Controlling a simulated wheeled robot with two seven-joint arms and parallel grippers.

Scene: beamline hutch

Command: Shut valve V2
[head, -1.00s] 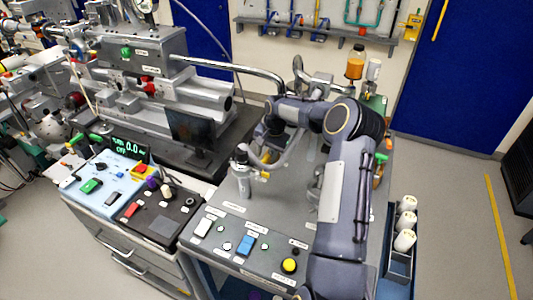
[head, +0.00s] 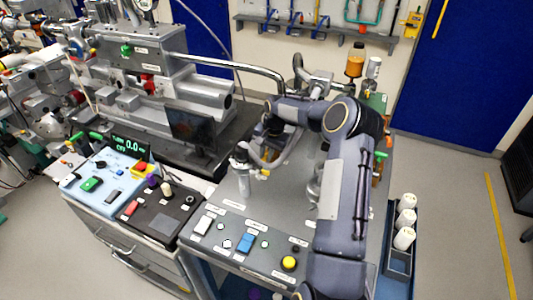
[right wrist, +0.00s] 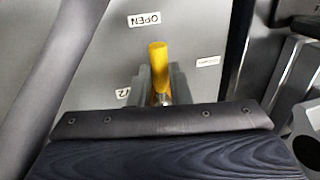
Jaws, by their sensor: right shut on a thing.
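The yellow handle (right wrist: 158,60) of valve V2 stands out between the two fingers of my right gripper (right wrist: 159,88) in the right wrist view. The gripper is shut on it. An "OPEN" label (right wrist: 145,19) appears upside down on the grey panel, just beyond the handle's free end. A partly covered label (right wrist: 122,93), seemingly ending in "2", is beside the left finger. The valve body is hidden behind the gripper. In the head view my right gripper (head: 268,131) is small and partly hidden by its own wrist. My left gripper is out of view.
The grey bench top (head: 225,195) carries a metal cylinder with a fitting (head: 242,172) close left of my right arm. A button panel (head: 240,243) lies along its front edge. White bottles (head: 404,220) stand in a blue rack at right. A dark monitor (head: 191,127) is at left.

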